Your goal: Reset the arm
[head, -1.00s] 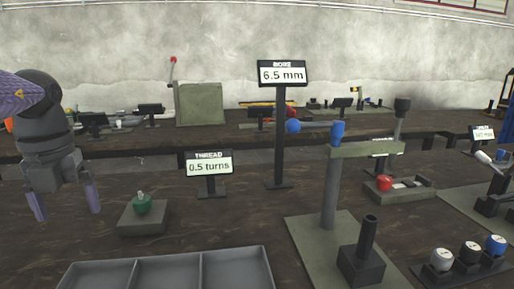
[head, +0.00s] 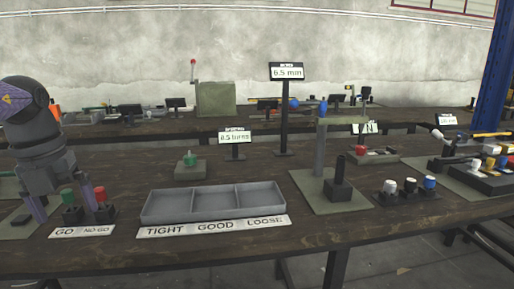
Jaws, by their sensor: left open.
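My left gripper (head: 72,214) hangs from my left arm at the left of the head view. Its two purple fingers point down and stand apart, with a gap between them. It is in front of, or close over, the small dark blocks with a green knob (head: 68,197) and a red knob (head: 100,194) behind the GO / NO-GO label (head: 82,231). I cannot tell whether a finger touches them. Nothing is clearly held. My right gripper is not in view.
A grey three-part tray (head: 213,202) stands behind the TIGHT GOOD LOOSE label (head: 215,226). The front right edge is fairly clear.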

